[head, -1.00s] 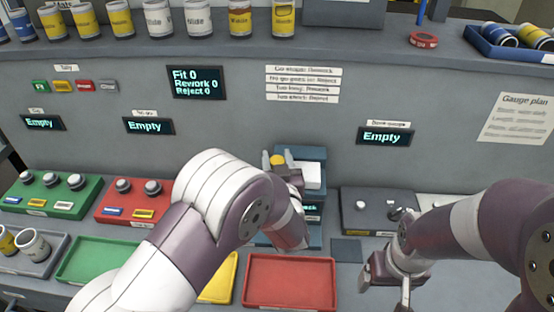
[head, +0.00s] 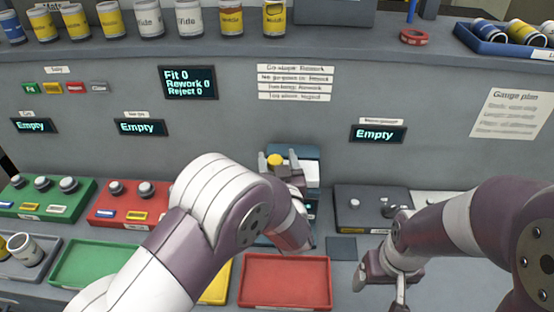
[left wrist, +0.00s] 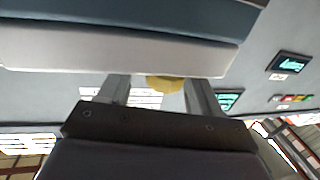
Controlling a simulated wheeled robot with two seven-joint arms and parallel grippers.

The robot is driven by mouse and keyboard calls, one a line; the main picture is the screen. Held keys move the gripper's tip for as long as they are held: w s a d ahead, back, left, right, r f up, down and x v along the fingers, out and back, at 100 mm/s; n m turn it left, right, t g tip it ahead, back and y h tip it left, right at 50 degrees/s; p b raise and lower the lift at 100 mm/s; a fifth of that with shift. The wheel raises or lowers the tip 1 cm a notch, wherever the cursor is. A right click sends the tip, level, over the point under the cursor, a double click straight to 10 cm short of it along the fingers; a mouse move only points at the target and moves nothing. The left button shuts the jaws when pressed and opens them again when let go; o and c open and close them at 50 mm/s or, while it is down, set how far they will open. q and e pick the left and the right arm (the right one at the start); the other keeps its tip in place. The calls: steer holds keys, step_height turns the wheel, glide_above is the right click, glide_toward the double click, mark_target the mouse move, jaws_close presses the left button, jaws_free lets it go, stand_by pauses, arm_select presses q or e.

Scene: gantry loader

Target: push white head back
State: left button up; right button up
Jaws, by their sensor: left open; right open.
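The white head (head: 313,175) is a pale block on a blue-grey fixture (head: 300,152) at the back middle of the bench, partly hidden by my left arm. My left gripper (head: 278,161) is open beside it, just to its left in the head view. A yellow round part (head: 274,160) shows between its fingers; I cannot tell if they touch it. In the left wrist view a pale slab (left wrist: 125,55), probably the white head, lies close above the open fingers (left wrist: 158,95). My right gripper (head: 381,285) is open and empty, low over the bench.
A red tray (head: 285,258) and a partly covered yellow tray (head: 217,285) lie in front of the fixture. A dark grey box with knobs (head: 350,215) stands to its right. Red (head: 105,215) and green (head: 20,207) button boxes are at left.

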arm_select(q)
steer(key=s+d+b, duration=0.1)
steer(key=s+d, duration=0.1)
steer(key=s, duration=1)
steer(key=shift+s+d+b, duration=0.2)
steer(key=shift+d+b, duration=0.1)
steer(key=shift+b, duration=0.05)
